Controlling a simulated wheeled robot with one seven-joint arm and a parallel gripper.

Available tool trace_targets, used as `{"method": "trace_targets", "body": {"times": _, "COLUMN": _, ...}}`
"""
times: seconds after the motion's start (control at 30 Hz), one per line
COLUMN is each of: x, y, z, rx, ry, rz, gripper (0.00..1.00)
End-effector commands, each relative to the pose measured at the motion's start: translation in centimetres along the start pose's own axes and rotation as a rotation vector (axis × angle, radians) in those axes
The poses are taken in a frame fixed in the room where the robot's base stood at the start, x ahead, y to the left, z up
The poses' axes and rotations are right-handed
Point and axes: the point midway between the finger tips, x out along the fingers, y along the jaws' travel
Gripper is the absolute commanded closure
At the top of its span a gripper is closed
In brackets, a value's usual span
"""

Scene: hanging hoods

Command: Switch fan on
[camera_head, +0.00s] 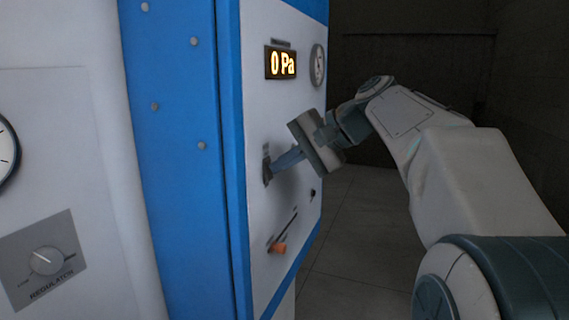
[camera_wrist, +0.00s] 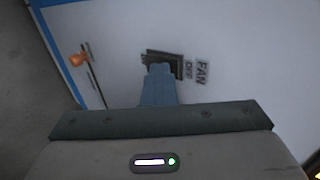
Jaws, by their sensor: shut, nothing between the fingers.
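The fan switch is a small dark switch (camera_wrist: 150,57) on the white panel, with the labels "OFF" and "FAN" (camera_wrist: 202,72) beside it in the wrist view. In the head view the switch (camera_head: 266,168) is mostly hidden behind the fingertips. My gripper (camera_head: 272,172) is shut and empty, with its blue-grey fingers pointing at the panel. The fingertips (camera_wrist: 158,68) are right at the switch and overlap its lower part in the wrist view. I cannot tell whether they touch it. The switch's exact position is unclear.
A display (camera_head: 281,63) reads "0 Pa", with a round dial (camera_head: 318,65) beside it. An orange-knobbed lever (camera_head: 278,247) in a slot sits below my gripper. A blue frame post (camera_head: 180,150) and a regulator knob (camera_head: 45,261) are left. Open floor lies behind the panel.

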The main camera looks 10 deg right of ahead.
Motion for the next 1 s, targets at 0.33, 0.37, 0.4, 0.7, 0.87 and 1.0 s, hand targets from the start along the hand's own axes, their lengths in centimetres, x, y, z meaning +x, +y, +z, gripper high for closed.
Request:
{"method": "trace_targets", "body": {"times": 0.33, "x": -0.2, "y": 0.0, "z": 0.0, "rx": -0.001, "ry": -0.001, "rz": -0.002, "gripper": 1.00}}
{"method": "trace_targets", "body": {"times": 0.37, "x": -0.3, "y": 0.1, "z": 0.0, "rx": -0.001, "ry": -0.001, "rz": -0.002, "gripper": 1.00}}
{"method": "trace_targets", "body": {"times": 0.4, "x": -0.7, "y": 0.2, "z": -0.1, "rx": -0.001, "ry": 0.000, "rz": -0.002, "gripper": 1.00}}
{"method": "trace_targets", "body": {"times": 0.7, "x": -5.9, "y": 1.6, "z": -0.4, "rx": -0.007, "ry": -0.002, "rz": -0.003, "gripper": 1.00}}
{"method": "trace_targets", "body": {"times": 0.87, "x": -9.5, "y": 1.5, "z": -0.5, "rx": -0.005, "ry": -0.003, "rz": -0.003, "gripper": 1.00}}
{"method": "trace_targets", "body": {"times": 1.0, "x": -11.7, "y": 1.5, "z": -0.5, "rx": -0.003, "ry": -0.004, "rz": -0.001, "gripper": 1.00}}
